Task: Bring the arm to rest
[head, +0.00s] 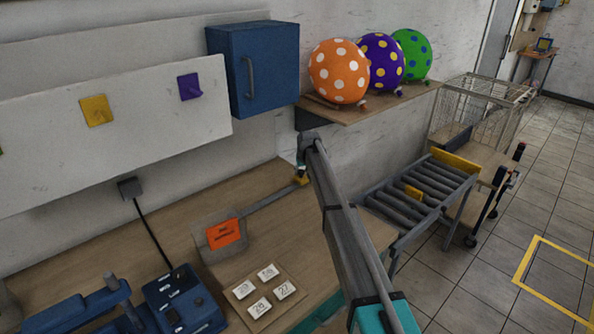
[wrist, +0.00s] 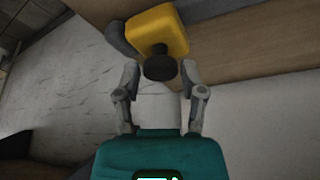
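My gripper (wrist: 160,72) is open in the wrist view, its two fingers apart with visible gaps. A yellow block (wrist: 158,28) with a dark round knob (wrist: 160,68) shows beyond the fingers. The knob appears between the fingertips in the picture, touching neither; its depth is unclear. In the head view, my arm (head: 345,235) reaches from the lower right up to a bend below the wall shelf. The gripper itself cannot be made out there. A yellow piece (head: 301,180) shows beside the arm at the end of a grey bar (head: 268,200).
A shelf (head: 385,102) with orange (head: 339,71), purple (head: 381,62) and green (head: 412,54) dotted balloons is close to the arm's upper end. A blue cabinet (head: 265,68) hangs left. A roller conveyor (head: 418,198) stands right.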

